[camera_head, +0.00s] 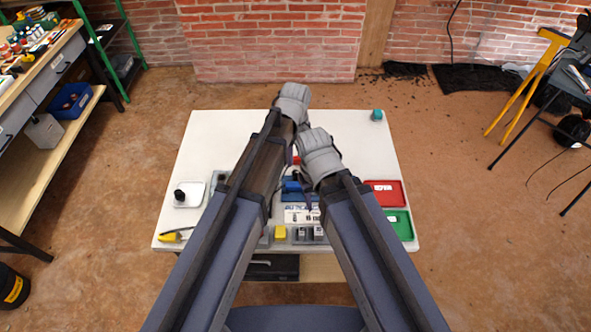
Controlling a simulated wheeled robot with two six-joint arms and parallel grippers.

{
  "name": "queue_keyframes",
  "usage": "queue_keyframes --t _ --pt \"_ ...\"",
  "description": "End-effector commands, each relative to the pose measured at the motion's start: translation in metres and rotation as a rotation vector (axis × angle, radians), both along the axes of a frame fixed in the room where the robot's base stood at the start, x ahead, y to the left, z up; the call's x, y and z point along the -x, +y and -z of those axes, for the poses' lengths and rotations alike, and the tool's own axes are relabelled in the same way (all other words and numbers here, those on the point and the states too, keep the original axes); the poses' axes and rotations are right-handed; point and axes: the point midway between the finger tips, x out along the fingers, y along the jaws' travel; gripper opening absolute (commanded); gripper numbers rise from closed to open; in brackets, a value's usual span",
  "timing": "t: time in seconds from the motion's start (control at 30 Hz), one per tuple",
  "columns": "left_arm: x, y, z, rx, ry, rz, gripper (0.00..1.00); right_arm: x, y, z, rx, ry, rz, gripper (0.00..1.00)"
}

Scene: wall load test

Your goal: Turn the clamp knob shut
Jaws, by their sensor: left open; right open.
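My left gripper (293,97) is over the far middle of the white table (220,135). My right gripper (318,152) is nearer and slightly right, over the table's middle. Their fingertips are mostly hidden, and I see nothing held. A blue object (290,187) and a small red part (296,160) show between my arms, partly covered; I cannot tell whether either belongs to the clamp. No clamp knob can be made out clearly. A small black round piece (180,194) sits on a white square dish at the table's left.
A red tray (395,199) and a green tray (404,232) lie at the right. A teal round object (377,115) stands at the far right corner. A yellow-handled tool (171,237) is at the front left. A yellow block (280,232) is at the front. The far left tabletop is clear.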

Motion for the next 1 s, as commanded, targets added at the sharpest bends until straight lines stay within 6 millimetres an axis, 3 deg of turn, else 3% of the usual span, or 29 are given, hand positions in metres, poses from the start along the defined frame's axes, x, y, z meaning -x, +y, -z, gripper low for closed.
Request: queue_keyframes --t 0.53,0.93,1.0 --pt "0.000 0.000 0.067 0.000 0.000 0.001 0.44 0.000 0.000 0.067 0.000 0.000 0.000 0.50" --pt "0.000 0.000 0.071 0.000 0.000 0.001 0.44 0.000 0.000 0.071 0.000 0.000 0.000 0.50" --pt "0.000 0.000 0.071 0.000 0.000 0.001 0.37 0.000 0.000 0.071 0.000 0.000 0.000 0.50"
